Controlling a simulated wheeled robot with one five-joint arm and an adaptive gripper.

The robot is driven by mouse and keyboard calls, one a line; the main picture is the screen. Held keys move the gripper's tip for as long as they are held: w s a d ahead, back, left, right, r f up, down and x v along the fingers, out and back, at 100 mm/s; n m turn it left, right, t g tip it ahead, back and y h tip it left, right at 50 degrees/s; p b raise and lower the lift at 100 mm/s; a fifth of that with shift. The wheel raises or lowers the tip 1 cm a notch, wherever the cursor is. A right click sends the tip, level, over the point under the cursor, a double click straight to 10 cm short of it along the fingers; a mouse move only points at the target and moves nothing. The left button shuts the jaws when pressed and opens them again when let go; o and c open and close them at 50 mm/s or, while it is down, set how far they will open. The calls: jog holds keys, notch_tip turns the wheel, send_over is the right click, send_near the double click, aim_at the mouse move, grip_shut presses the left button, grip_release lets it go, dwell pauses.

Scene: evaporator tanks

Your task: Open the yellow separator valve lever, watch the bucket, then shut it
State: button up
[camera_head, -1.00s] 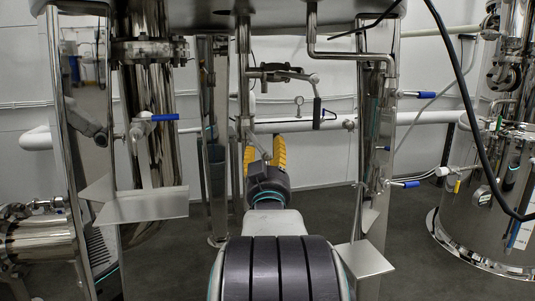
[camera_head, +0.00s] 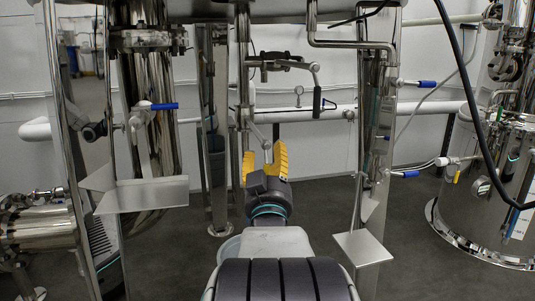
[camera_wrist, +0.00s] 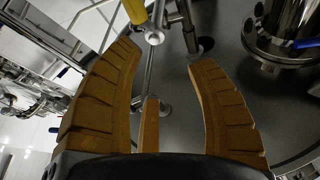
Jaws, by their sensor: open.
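A yellow lever (camera_wrist: 135,10) shows at the top edge of the wrist view, with a round metal fitting just below it. In the head view I cannot tell the lever apart from my yellow fingers. My gripper (camera_head: 264,157) is open and empty, pointing up and away among the pipes under the tank. In the wrist view, my gripper's fingertips (camera_wrist: 165,52) are wide apart, and the lever is beyond them, near the left fingertip.
Steel legs (camera_head: 218,150) and a column (camera_head: 375,150) stand either side of my arm. Metal plates (camera_head: 142,195) (camera_head: 362,248) jut out low at left and right. Blue-handled valves (camera_head: 163,106) (camera_head: 404,174) stick out nearby. A black cable hangs at right.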

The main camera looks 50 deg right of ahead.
jog(key=shift+v, duration=1.4)
